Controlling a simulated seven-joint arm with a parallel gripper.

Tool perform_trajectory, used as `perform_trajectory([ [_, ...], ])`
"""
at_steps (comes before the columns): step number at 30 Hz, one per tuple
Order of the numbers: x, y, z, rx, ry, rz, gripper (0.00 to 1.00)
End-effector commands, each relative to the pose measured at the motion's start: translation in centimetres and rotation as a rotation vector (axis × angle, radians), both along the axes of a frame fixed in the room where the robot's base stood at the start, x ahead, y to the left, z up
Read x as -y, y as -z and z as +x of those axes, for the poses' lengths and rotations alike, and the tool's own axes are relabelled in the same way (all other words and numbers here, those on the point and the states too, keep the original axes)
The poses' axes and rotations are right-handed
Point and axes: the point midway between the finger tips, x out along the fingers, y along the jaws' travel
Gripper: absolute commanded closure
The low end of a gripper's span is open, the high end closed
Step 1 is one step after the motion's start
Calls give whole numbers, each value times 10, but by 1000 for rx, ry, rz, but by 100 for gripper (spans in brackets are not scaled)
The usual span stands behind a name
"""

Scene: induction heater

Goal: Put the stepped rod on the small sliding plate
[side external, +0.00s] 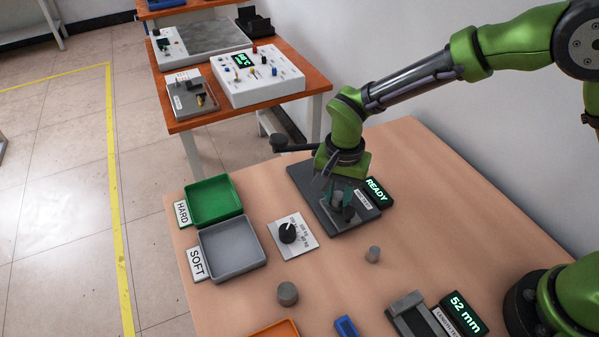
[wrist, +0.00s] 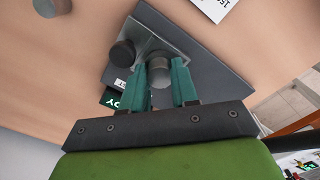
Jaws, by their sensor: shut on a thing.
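My gripper (wrist: 159,82) is pointed down over the dark heater base, with its teal fingers shut on the grey stepped rod (wrist: 160,73). In the side external view my gripper (side external: 343,200) hides most of the rod, and its step cannot be made out. The small sliding plate (wrist: 153,43) is a lighter grey piece on the dark base, and the rod is at its edge in the wrist view. I cannot tell whether the rod touches the plate. A dark round post (wrist: 122,54) stands on the plate beside the rod.
The heater base (side external: 306,180) has a READY display (side external: 376,190). A dial (side external: 288,234), green tray (side external: 213,201) and grey tray (side external: 232,248) lie left. Two loose grey cylinders (side external: 373,254) (side external: 288,293) stand in front. A gauge reading 52 mm (side external: 464,314) sits front right.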

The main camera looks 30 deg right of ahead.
Motion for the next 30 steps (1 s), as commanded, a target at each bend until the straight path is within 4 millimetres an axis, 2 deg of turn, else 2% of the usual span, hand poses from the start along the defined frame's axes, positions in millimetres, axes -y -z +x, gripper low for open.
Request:
perform_trajectory([
  [3, 0, 3, 0, 0, -1, 0, 100],
  [4, 0, 3, 0, 0, -1, 0, 70],
  [9, 0, 3, 0, 0, -1, 0, 46],
  [20, 0, -3, 0, 1, 0, 1, 46],
  [23, -1, -18, 1, 4, -1, 1, 46],
  [30, -1, -70, 1, 6, -1, 3, 46],
])
